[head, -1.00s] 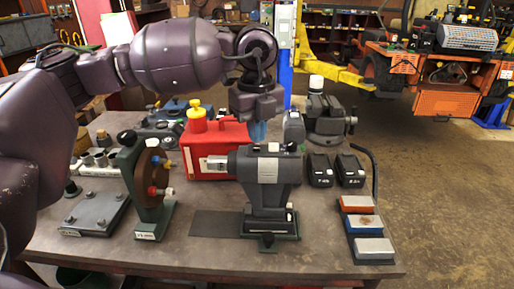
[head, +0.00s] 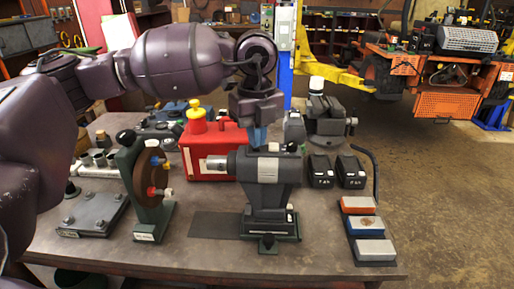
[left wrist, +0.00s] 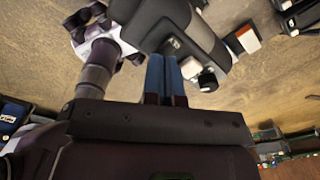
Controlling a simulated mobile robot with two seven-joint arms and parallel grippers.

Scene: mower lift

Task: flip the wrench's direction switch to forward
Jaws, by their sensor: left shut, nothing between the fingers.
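The wrench (head: 265,172), a dark grey power tool, stands in a holder on the bench, its socket end (head: 217,163) pointing left. A pale block (head: 274,147) shows on its top. My left gripper (head: 258,138) points down behind the top of the wrench; its blue fingertips are partly hidden there. In the left wrist view the two blue fingers (left wrist: 165,80) lie together, shut and empty, near a dark grey body and a small white-tipped part (left wrist: 207,82). I cannot tell whether they touch. The direction switch's setting cannot be made out. My right gripper is not in view.
A red can (head: 213,150) stands behind and left of the wrench. A green stand with a brown disc (head: 152,175) is to the left. Two black batteries (head: 336,171) and a tray of coloured blocks (head: 367,232) are to the right. A dark mat (head: 215,226) lies flat in front.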

